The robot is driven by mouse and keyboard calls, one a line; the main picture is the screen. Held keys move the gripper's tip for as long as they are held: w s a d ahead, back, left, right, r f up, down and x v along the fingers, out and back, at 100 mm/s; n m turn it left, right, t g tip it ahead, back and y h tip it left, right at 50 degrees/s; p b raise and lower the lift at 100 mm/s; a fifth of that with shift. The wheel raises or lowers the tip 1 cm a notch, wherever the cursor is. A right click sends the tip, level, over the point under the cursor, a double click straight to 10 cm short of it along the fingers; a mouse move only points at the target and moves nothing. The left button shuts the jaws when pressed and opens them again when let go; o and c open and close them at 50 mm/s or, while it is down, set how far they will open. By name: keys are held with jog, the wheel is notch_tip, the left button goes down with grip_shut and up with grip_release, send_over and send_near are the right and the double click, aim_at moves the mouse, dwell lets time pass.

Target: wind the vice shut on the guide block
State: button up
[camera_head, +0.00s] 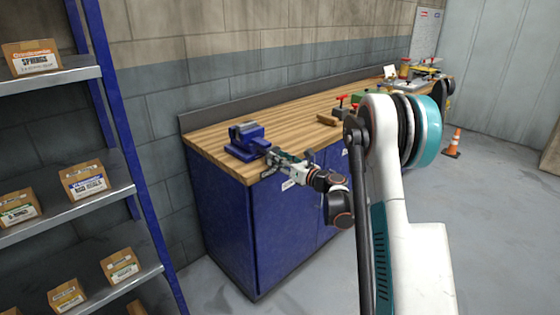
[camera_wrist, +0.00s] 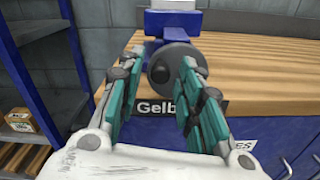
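The blue vice (camera_head: 240,143) stands at the near left corner of the wooden bench; it also shows at the top of the wrist view (camera_wrist: 158,22). A grey top part shows at its jaws, but I cannot make out the guide block. The vice's round grey screw end (camera_wrist: 172,70) faces me in the wrist view. My gripper (camera_head: 272,158) reaches in at the bench's front edge, by the vice's screw side. Its teal-padded fingers (camera_wrist: 163,68) are apart, with the screw end between their tips. The right finger overlaps its edge; a gap shows on the left.
The wooden bench top (camera_head: 300,112) is clear behind the vice. Farther along it are red-handled clamps (camera_head: 341,100) and other tools. A blue shelf rack with cardboard boxes (camera_head: 84,180) stands at left. An orange cone (camera_head: 453,143) is on the floor at right.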

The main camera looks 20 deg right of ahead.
jog(key=n, duration=0.9)
grip_shut()
jog(key=shift+w+d+r+m, duration=0.1)
jog(key=shift+d+r+m, duration=0.05)
jog(key=shift+m, duration=0.7)
jog(key=shift+d+r+m, duration=0.15)
jog(key=shift+m, duration=0.7)
jog(key=m, duration=0.3)
jog(key=shift+w+d+r+m, duration=0.2)
jog(key=shift+d+m, duration=0.1)
jog(key=shift+d, duration=0.1)
